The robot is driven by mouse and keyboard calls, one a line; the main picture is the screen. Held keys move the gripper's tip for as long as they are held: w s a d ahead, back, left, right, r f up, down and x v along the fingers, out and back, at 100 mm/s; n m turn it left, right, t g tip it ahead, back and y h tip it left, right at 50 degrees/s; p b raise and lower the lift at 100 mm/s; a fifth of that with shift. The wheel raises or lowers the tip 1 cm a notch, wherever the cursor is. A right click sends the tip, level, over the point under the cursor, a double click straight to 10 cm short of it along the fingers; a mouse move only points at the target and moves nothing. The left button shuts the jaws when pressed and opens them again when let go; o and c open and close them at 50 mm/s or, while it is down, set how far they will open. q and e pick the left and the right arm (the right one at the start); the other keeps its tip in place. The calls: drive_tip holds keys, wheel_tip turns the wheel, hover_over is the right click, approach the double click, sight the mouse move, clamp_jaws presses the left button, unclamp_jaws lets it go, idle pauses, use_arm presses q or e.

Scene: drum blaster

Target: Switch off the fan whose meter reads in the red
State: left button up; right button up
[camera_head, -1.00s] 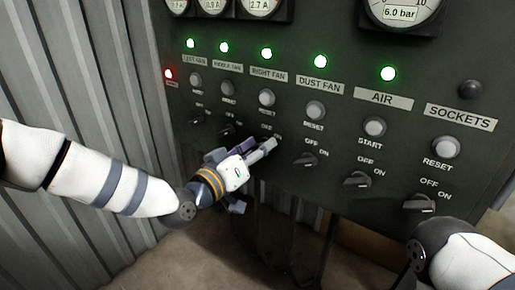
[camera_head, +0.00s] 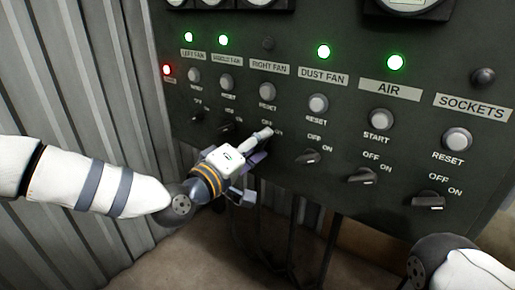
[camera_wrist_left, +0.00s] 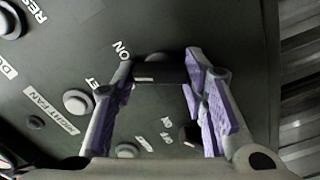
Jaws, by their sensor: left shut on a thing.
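The dark control panel (camera_head: 300,110) has a RIGHT FAN column with a label (camera_head: 269,67), a grey reset button (camera_head: 267,90) and an unlit lamp (camera_head: 268,43). My left gripper (camera_head: 260,142) is at the switch below that button and covers it in the head view. In the left wrist view the black switch knob (camera_wrist_left: 160,73) sits between the purple-padded fingers, and the gripper is shut on it. The meters (camera_head: 264,4) are cut off at the top, so their readings are hidden. My right gripper is out of view.
LEFT FAN, middle fan, DUST FAN (camera_head: 323,51) and AIR (camera_head: 396,62) lamps glow green. A small red lamp (camera_head: 167,70) is lit at far left. The DUST FAN switch (camera_head: 308,157) is close on the right. Cables hang below the panel.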

use_arm(q)
drive_tip(key=n+b, duration=0.2)
drive_tip(key=n, duration=0.2)
drive_tip(key=shift+f+n, duration=0.1)
drive_tip(key=shift+n, duration=0.3)
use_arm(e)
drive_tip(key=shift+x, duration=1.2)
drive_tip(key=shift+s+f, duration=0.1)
use_arm(q)
drive_tip(key=o, duration=1.2)
drive_tip(key=shift+c, duration=0.2)
drive_tip(key=v, duration=1.2)
